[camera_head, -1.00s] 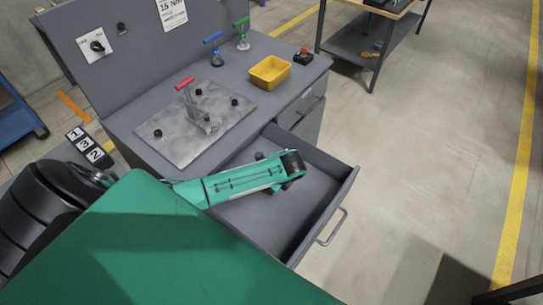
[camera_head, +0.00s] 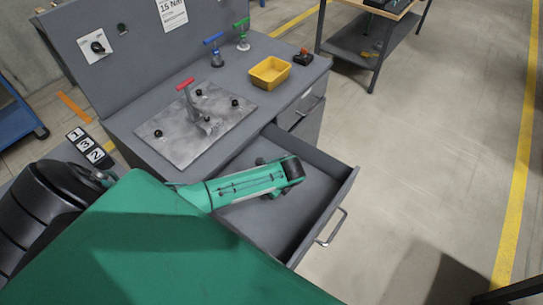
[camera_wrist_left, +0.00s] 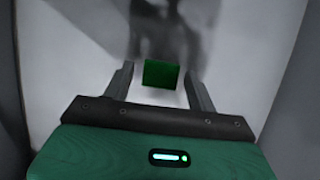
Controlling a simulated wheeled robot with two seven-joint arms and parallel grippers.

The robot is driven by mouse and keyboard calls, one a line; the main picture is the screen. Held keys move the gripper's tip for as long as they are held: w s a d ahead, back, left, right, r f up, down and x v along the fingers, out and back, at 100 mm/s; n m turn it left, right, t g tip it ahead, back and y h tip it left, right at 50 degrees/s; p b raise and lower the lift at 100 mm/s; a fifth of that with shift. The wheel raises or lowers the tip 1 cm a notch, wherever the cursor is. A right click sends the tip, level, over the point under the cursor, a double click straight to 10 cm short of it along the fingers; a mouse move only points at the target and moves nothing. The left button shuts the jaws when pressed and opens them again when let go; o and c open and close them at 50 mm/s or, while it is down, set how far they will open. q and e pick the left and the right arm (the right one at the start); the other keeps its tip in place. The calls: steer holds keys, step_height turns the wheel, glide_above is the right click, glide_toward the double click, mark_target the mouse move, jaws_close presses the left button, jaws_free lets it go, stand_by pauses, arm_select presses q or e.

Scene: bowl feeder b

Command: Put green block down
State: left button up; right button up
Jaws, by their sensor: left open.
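The green block (camera_wrist_left: 161,74) shows in the left wrist view as a small dark green square between the tips of my left gripper (camera_wrist_left: 158,82). The fingers stand apart on either side of it, with a visible gap on each side. Behind it is the pale floor of the open drawer (camera_head: 318,192), with a dark shadow beyond. In the head view my left arm reaches over the drawer and hides the block and the fingertips. I cannot tell whether the block touches the drawer floor. My right gripper is in neither view.
The drawer walls stand close on both sides in the left wrist view. On the bench above are a metal plate with a red-handled clamp (camera_head: 187,88), a yellow bin (camera_head: 270,72), and blue- and green-handled tools (camera_head: 215,50). The drawer's right part is empty.

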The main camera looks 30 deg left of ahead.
arm_select(q)
steer(key=b+v, duration=0.1)
steer(key=v, duration=1.1)
steer(key=shift+r, duration=0.1)
